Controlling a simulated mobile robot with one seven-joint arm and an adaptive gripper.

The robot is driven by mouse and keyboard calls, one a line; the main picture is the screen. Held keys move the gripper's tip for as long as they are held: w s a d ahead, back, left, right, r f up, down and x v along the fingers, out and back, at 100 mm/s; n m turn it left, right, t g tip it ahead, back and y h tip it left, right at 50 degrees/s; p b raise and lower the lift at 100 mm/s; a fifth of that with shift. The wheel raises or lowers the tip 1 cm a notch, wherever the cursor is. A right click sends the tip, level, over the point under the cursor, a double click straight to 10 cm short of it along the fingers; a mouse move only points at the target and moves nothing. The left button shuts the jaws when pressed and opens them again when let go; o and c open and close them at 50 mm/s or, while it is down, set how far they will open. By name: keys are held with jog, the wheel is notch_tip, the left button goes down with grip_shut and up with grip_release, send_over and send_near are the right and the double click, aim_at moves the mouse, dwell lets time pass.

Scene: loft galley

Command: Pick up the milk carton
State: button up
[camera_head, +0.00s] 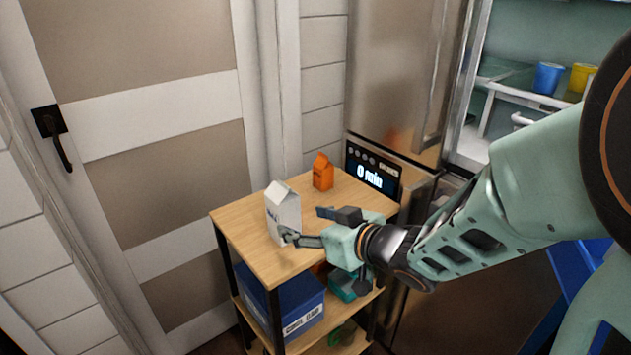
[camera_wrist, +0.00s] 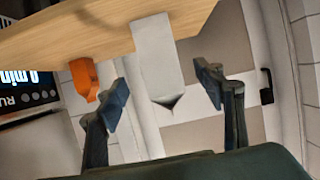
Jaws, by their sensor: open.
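The milk carton (camera_head: 284,211) is white with a gabled top and stands upright on the wooden top of a small shelf cart (camera_head: 243,235). My gripper (camera_head: 301,225) is open, with its fingers pointing at the carton from the right. One finger overlaps the carton's lower part in the head view; I cannot tell whether it touches. In the wrist view, which is upside down, the carton (camera_wrist: 157,62) shows between the two spread fingers of my gripper (camera_wrist: 162,88), and its gable points down. Nothing is held.
An orange carton (camera_head: 323,172) stands behind on the same top, near a black display panel (camera_head: 373,168). A blue box (camera_head: 290,306) sits on the shelf below. A steel fridge (camera_head: 390,75) stands right; a door (camera_head: 160,120) is left.

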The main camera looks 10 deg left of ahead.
aim_at(283, 211)
jog(key=b+x, duration=0.2)
jog(key=x, duration=0.7)
jog(key=shift+w+a+r, duration=0.1)
jog(key=shift+w+r, duration=0.05)
jog(key=shift+r, duration=0.05)
jog(key=shift+c, duration=0.3)
jog(key=shift+r, duration=0.1)
jog(key=c, duration=1.6)
grip_shut()
jog(key=shift+r, duration=0.2)
